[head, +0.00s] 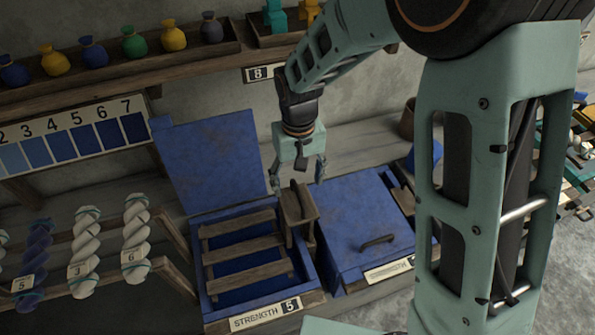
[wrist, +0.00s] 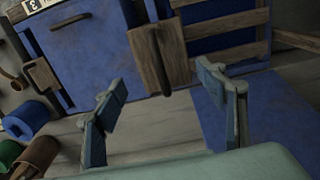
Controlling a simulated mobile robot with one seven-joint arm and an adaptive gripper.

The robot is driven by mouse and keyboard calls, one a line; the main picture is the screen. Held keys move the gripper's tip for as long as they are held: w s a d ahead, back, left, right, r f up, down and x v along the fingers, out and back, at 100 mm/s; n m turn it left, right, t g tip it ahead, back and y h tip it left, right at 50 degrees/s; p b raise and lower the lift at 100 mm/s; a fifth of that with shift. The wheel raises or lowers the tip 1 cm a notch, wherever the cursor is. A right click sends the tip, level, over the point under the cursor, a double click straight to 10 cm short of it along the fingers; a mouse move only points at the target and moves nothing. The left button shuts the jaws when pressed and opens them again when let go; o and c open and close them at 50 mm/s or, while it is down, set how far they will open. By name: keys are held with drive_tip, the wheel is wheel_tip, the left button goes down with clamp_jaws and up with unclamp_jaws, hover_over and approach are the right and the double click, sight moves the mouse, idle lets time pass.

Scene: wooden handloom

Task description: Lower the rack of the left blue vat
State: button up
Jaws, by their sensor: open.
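The left blue vat (head: 309,270) stands open, its blue lid (head: 208,155) raised at the back. Its rack (head: 240,248) of wooden slats lies inside over dark blue; how deep it sits is hard to tell. A wooden block with a dark upright handle (head: 300,206) stands at the vat's right side. The block and handle (wrist: 158,58) also show in the wrist view, with the slats (wrist: 225,22) to their right. My gripper (head: 297,182) is open and empty, pointing down just above and behind the handle. In the wrist view its fingers (wrist: 160,80) are spread below the handle, apart from it.
A second blue vat (head: 358,215) with a closed lid and handle stands at the right. White and blue yarn skeins (head: 85,250) hang at the left, below a numbered shade chart (head: 70,140).

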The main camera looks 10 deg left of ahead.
sight(298, 191)
drive_tip(key=shift+f+b, duration=0.55)
drive_tip(key=shift+f, duration=1.75)
drive_tip(key=shift+f+b, duration=0.3)
clamp_jaws()
wheel_tip(298, 191, down, 18)
drive_tip(key=b, duration=1.5)
drive_tip(key=shift+s+f, duration=0.1)
drive_tip(key=shift+f, duration=0.1)
drive_tip(key=shift+o, duration=0.9)
unclamp_jaws()
drive_tip(key=shift+r, duration=0.1)
